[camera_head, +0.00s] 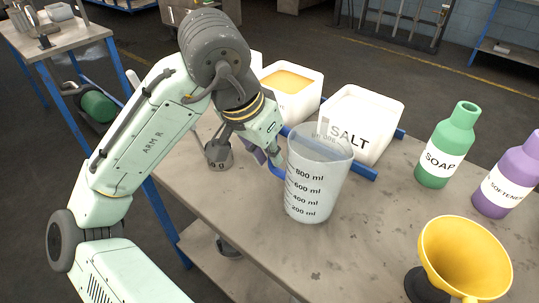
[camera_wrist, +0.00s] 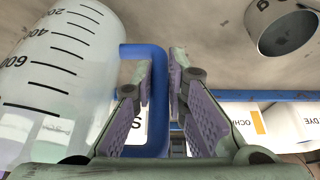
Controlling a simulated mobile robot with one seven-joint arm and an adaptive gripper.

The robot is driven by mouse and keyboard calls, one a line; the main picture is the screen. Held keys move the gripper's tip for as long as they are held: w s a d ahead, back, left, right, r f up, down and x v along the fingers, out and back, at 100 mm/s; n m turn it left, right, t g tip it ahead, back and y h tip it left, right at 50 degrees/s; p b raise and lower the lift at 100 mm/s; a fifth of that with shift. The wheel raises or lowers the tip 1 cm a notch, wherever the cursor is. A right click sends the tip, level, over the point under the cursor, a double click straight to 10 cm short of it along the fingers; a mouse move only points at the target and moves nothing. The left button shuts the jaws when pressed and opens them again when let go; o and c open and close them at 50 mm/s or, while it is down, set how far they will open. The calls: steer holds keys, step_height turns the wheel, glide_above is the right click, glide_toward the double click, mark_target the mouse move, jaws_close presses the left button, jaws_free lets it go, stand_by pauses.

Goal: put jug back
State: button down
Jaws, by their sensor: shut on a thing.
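The jug (camera_head: 316,178) is clear with black ml marks and a blue handle (camera_head: 279,169). It stands upright at the front middle of the table, in front of the salt box; I cannot tell whether its base touches the table. My gripper (camera_head: 268,155) is at the jug's left side, shut on the handle. In the wrist view the jug (camera_wrist: 62,62) fills the left, and the blue handle (camera_wrist: 156,55) is at my gripper's fingers (camera_wrist: 162,62). The fingers partly hide the handle.
Behind the jug are the salt box (camera_head: 362,122) and a box of yellow-orange powder (camera_head: 291,84), by a blue rail (camera_head: 362,173). A metal cup (camera_head: 219,154) is left. Soap (camera_head: 446,147), softener (camera_head: 508,178) and a yellow funnel (camera_head: 462,258) are right. The table's front middle is clear.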

steer(key=shift+f, duration=0.55)
steer(key=c, duration=1.6)
jaws_free()
steer(key=shift+f, duration=0.1)
steer(key=v, duration=1.2)
steer(key=shift+w+d, duration=0.1)
